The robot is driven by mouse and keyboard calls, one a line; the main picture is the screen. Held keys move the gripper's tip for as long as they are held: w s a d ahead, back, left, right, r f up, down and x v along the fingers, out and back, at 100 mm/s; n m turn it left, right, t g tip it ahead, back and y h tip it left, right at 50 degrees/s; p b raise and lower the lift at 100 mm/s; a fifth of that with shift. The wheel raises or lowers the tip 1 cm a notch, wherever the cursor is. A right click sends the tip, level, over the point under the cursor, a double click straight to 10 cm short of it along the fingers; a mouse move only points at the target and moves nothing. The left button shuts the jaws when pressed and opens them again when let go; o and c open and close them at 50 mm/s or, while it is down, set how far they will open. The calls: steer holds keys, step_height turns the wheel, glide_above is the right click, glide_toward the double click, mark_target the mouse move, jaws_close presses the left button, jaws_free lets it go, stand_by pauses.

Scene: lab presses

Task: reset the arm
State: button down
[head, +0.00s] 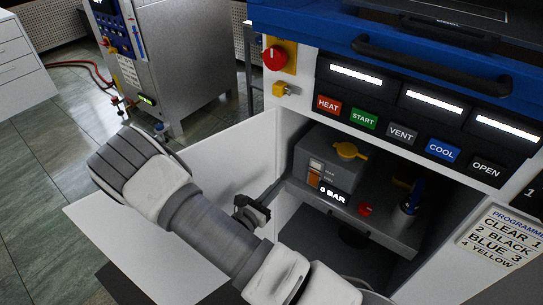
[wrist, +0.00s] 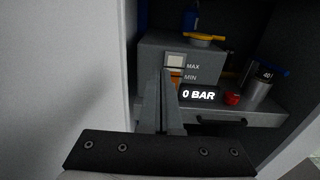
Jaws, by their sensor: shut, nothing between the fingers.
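My gripper (head: 258,205) is shut and empty at the mouth of the open lower compartment of the press. In the wrist view its fingers (wrist: 167,80) are together, in front of a grey tank box (wrist: 150,58) with a MAX/MIN window and a yellow cap. I cannot tell whether the fingertips touch the box. The tank box also shows in the head view (head: 318,150), on a grey shelf (head: 385,235). My arm reaches across the lower middle of the head view.
A "0 BAR" display (head: 333,195), a red knob (head: 366,209) and a metal cylinder (head: 404,216) are on the shelf. An open white door (head: 235,165) stands left of the compartment. Labelled buttons and a dark handle (head: 430,65) are above. Open floor lies left.

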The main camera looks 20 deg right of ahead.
steer(key=s+d+r+m+g+y, duration=0.3)
steer(key=s+r+m+g+y, duration=0.7)
steer(key=s+r+m, duration=0.8)
steer(key=s+a+r+m+t+y, duration=0.2)
steer(key=a+r+m+t+y, duration=0.3)
steer(key=r+m, duration=0.4)
step_height(320, 180, up, 19)
steer(key=n+p, duration=0.1)
steer(key=p, duration=1.7)
steer(key=shift+w+a+h, duration=0.2)
steer(key=shift+a+h, duration=0.2)
